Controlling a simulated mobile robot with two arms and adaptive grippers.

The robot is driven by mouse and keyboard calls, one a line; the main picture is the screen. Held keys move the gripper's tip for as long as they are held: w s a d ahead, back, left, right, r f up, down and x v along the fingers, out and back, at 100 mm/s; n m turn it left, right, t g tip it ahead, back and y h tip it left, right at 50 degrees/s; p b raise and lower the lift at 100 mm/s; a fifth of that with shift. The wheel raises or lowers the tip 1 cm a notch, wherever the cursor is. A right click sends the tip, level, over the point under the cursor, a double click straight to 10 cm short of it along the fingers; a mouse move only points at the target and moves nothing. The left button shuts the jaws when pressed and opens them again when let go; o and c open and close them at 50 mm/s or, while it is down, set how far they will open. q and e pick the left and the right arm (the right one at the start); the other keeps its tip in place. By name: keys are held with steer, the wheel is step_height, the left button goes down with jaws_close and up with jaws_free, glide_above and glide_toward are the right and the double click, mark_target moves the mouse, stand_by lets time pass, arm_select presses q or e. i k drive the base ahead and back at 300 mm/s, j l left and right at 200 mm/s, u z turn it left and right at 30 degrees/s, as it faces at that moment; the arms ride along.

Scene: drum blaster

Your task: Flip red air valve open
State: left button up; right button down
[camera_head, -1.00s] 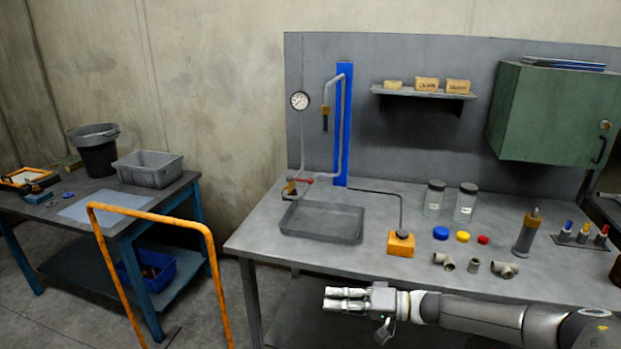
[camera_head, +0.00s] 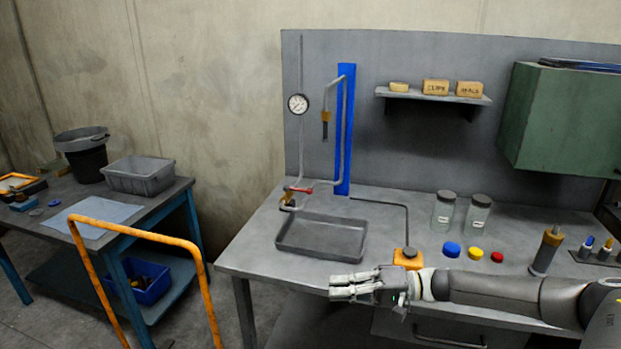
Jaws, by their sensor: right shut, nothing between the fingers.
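The red air valve (camera_head: 299,190) is a small red lever on the pipework at the back left of the workbench, below the round gauge (camera_head: 298,104) and left of the blue upright (camera_head: 344,130). The lever looks roughly level across the pipe. My right gripper (camera_head: 334,286) is shut and empty, pointing left at the bench's front edge. It is in front of the grey tray and well apart from the valve. My left gripper is not in view.
A shallow grey tray (camera_head: 320,254) lies between my right gripper and the valve. An orange block (camera_head: 408,259) with a hose stands beside my forearm. Jars (camera_head: 444,212) and coloured caps (camera_head: 452,249) are to the right. An orange rail (camera_head: 150,235) stands at the left front.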

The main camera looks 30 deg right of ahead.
mark_target(309, 191)
steer(key=i+l, duration=1.35)
steer(key=l, duration=0.15)
